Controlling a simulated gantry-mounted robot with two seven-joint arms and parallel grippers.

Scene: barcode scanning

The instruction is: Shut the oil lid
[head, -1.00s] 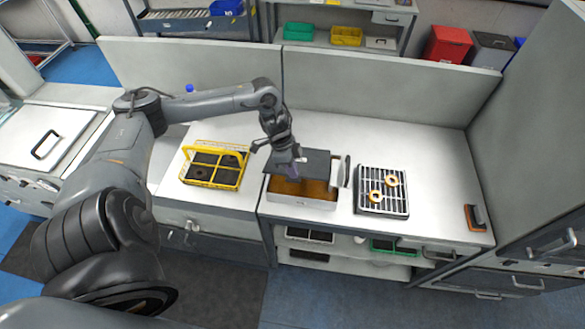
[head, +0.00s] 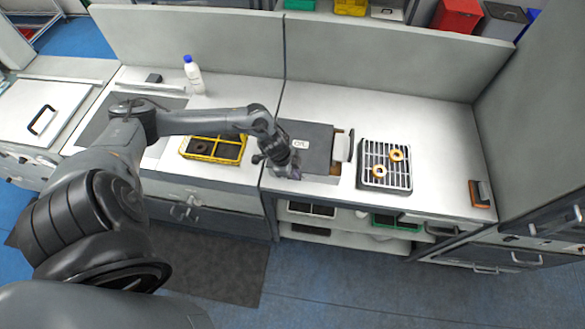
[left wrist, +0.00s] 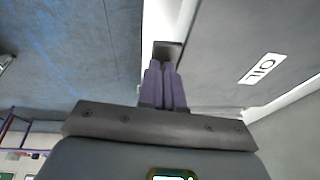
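The dark grey oil lid (head: 308,138), marked OIL, lies over most of the oil container (head: 334,179) on the counter. A narrow strip along the container's right side is uncovered. In the left wrist view the lid (left wrist: 230,50) fills the right side. My left gripper (head: 292,173) is at the lid's front left corner. Its purple fingers (left wrist: 163,82) are together beside the lid's edge, with a small dark piece just past their tips. I cannot tell whether they touch the lid. My right gripper is not in view.
A black rack (head: 385,168) with two ring-shaped pieces (head: 396,155) stands right of the container. A yellow basket (head: 214,150) is to the left, partly behind my left arm. A white bottle (head: 194,75) stands farther back. The counter behind the lid is clear.

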